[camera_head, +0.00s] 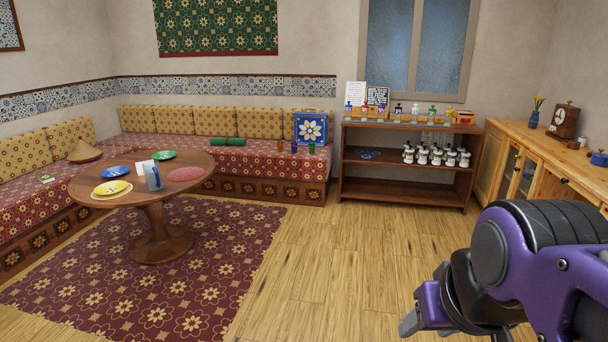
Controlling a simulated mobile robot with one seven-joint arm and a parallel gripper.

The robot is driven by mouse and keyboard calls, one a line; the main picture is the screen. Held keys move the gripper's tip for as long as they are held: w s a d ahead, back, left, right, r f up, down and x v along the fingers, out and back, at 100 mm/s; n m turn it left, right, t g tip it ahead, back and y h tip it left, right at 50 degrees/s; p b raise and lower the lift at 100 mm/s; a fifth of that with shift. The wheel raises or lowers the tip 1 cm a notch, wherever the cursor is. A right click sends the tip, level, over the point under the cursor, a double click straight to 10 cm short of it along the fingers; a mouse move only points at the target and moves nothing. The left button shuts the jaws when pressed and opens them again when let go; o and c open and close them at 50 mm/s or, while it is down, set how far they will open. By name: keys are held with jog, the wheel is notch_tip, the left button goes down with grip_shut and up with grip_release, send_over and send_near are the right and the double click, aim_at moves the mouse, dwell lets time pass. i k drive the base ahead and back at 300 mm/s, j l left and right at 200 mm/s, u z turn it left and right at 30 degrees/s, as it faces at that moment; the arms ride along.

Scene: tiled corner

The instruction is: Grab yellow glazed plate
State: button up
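The yellow glazed plate (112,188) lies on the left front part of the round wooden table (180,191). A small pale item (110,187) seems to lie on it, too small to make out. My gripper (408,326) is at the lower right, far from the table and in front of the bare floor. Only part of it shows, and its fingers are not clear enough to tell whether they are open or shut.
A blue plate (115,172), a green plate (164,155), a blue mug (153,178) and a pink mat (186,174) share the table. Cushioned benches (262,160) stand behind and left. A shelf (405,190) stands at the back. Wood floor (335,260) right of the rug is clear.

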aim_at(112, 187)
jog(key=i+u, duration=0.35)
jog(key=i, duration=0.15)
jog(key=i+u, duration=0.35)
jog(key=i, duration=0.15)
jog(key=i+u, duration=0.25)
jog(key=i, duration=0.3)
jog(key=i+u, duration=0.3)
jog(key=i, duration=0.2)
jog(key=i+j, duration=0.25)
jog(key=i, duration=0.15)
jog(key=i+j, duration=0.25)
jog(key=i, duration=0.2)
jog(key=i+j, duration=0.2)
jog(key=i, duration=0.2)
